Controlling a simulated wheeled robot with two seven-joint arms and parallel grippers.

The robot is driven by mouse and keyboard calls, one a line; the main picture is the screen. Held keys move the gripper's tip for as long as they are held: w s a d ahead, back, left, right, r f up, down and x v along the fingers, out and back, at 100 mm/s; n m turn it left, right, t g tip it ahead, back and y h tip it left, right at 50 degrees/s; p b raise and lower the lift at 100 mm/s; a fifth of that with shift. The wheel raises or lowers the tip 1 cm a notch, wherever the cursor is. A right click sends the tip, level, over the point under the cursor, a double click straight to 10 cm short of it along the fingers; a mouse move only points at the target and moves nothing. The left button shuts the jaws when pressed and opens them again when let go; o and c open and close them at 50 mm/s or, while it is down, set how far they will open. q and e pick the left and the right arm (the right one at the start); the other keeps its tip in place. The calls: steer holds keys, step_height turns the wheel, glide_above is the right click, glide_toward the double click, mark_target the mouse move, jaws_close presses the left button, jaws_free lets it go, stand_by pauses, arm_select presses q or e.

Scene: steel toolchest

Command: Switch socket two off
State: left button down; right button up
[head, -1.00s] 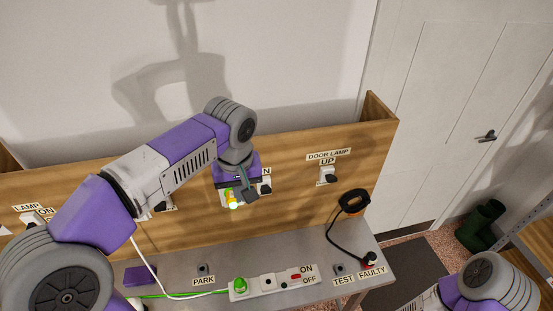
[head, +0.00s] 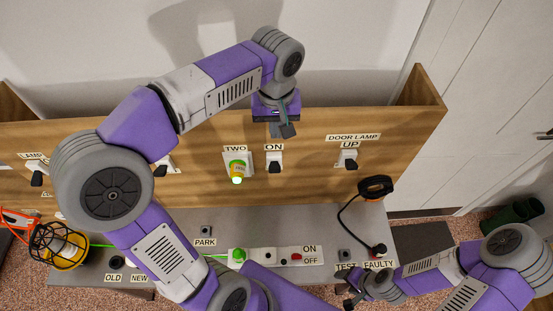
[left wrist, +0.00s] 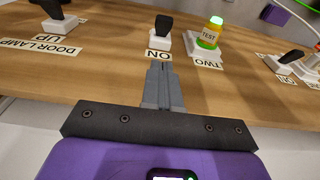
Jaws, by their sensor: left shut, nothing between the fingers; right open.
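Socket two is a white plate with a TWO label on the wooden back board (head: 210,185). A yellow-green tester (head: 237,168) is plugged into it, its tip glowing; in the left wrist view the tester (left wrist: 209,34) reads TEST and its top glows green. To its right is a white switch (head: 274,157) with a dark lever under an ON label; it also shows in the left wrist view (left wrist: 162,38). My left gripper (head: 287,130) is shut and empty, just above the ON label and apart from the lever. My right gripper (head: 350,291) is open, low near the TEST label.
A DOOR LAMP switch (head: 349,158) is on the board to the right. A caged work lamp (head: 60,246) is at left. My left arm crosses the board's left part.

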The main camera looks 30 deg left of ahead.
arm_select(q)
glide_above(276, 168)
step_height(276, 168, down, 11)
steer(key=shift+a+r, duration=0.1)
steer(key=shift+a, duration=0.05)
steer(key=shift+s+d+f, duration=0.2)
steer(key=shift+s+f, duration=0.05)
steer(key=shift+f, duration=0.5)
